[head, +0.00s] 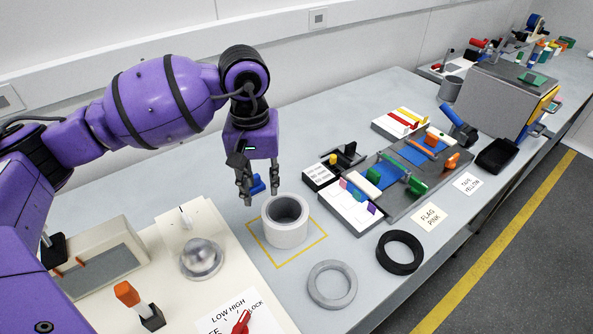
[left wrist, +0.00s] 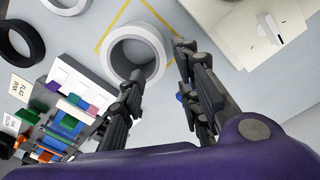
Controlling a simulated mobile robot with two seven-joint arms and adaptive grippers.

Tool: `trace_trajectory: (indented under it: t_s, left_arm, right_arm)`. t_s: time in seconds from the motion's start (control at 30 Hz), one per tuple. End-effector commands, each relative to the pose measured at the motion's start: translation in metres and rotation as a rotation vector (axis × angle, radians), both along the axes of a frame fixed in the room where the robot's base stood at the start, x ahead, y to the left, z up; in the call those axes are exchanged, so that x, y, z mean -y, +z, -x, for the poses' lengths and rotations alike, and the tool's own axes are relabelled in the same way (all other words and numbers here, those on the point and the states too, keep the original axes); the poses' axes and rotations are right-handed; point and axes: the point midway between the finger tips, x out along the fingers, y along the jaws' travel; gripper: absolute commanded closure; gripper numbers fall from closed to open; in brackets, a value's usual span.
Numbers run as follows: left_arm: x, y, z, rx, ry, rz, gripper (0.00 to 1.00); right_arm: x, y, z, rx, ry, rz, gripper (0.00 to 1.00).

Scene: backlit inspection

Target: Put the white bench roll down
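The white bench roll (head: 285,235) stands upright on the grey bench, inside a yellow square outline (head: 316,250). Its hollow top faces up. It also shows in the left wrist view (left wrist: 135,30). My left gripper (head: 261,197) is open, its fingers pointing down just above and behind the roll's rim. In the left wrist view one fingertip overlaps the roll's opening and the other shows beside its outer wall. Nothing is clamped between the fingers. A small blue patch shows by the fingers; I cannot tell what it belongs to. My right gripper is not in view.
A grey ring (head: 332,301) and a black ring (head: 418,264) lie in front and to the right. A dark tray of coloured parts (head: 400,208) is right of the roll. A cream panel with a silver dome (head: 201,256) is on the left.

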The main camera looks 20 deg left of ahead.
Motion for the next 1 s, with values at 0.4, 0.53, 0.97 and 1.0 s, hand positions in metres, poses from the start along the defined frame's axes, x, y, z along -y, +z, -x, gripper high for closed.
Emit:
trace_trajectory:
  t_s: [0.4, 0.53, 0.97, 1.0]
  left_arm:
    - [-0.001, 0.034, 0.001, -0.003, 0.001, -0.001, 0.69]
    - [-0.001, 0.034, 0.001, -0.003, 0.001, -0.001, 0.69]
    - [-0.001, 0.034, 0.001, -0.001, 0.001, -0.001, 0.69]
    - [-0.001, 0.034, 0.001, -0.001, 0.001, -0.001, 0.69]
  right_arm:
    - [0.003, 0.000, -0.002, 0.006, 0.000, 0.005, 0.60]
    - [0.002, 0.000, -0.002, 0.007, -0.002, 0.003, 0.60]
    - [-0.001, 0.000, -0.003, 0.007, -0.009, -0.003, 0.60]
    - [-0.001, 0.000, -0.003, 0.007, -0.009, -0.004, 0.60]
